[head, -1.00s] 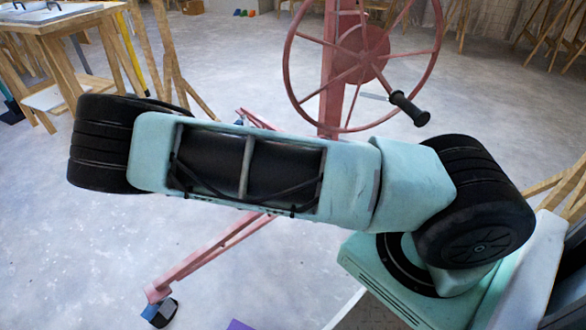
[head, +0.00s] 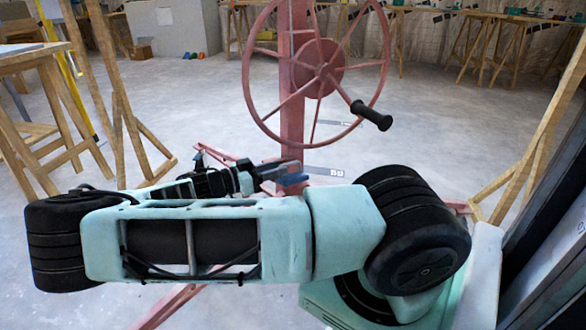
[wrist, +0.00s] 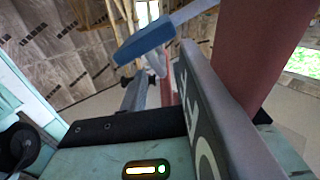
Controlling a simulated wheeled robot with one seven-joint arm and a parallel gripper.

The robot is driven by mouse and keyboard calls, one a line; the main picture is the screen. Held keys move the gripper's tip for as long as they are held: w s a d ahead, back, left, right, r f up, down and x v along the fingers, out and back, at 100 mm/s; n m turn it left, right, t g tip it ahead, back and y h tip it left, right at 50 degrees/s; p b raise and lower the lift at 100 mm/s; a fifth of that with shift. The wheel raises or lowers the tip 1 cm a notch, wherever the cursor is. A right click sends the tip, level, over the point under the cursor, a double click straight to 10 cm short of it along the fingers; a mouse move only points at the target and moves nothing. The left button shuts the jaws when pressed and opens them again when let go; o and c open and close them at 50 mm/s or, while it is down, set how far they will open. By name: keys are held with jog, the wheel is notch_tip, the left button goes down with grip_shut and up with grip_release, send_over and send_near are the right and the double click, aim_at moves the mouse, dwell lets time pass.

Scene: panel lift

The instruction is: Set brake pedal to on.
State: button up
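The red panel lift (head: 293,95) stands ahead of me, with its spoked wheel (head: 250,85) and black crank handle (head: 371,115) facing me. My gripper (head: 285,174) is beyond my mint arm link, low in front of the mast in the head view. Grey and blue parts show at its end. Whether it is open or shut is unclear. In the wrist view a blue block (wrist: 145,42) on a grey bar is close to the camera, and the red mast (wrist: 262,45) is at right. I cannot make out the brake pedal for sure; my arm hides much of the lift's base.
A wooden trestle table (head: 35,85) stands at left and a wooden frame (head: 535,135) at right. A grey plate with letters (wrist: 220,110) crosses the wrist view. Grey floor (head: 430,130) is open behind the lift, with more benches far back.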

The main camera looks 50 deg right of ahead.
jog(key=b+x, duration=0.1)
jog(key=x, duration=0.4)
jog(key=shift+s+d, duration=0.2)
jog(key=shift+d, duration=0.15)
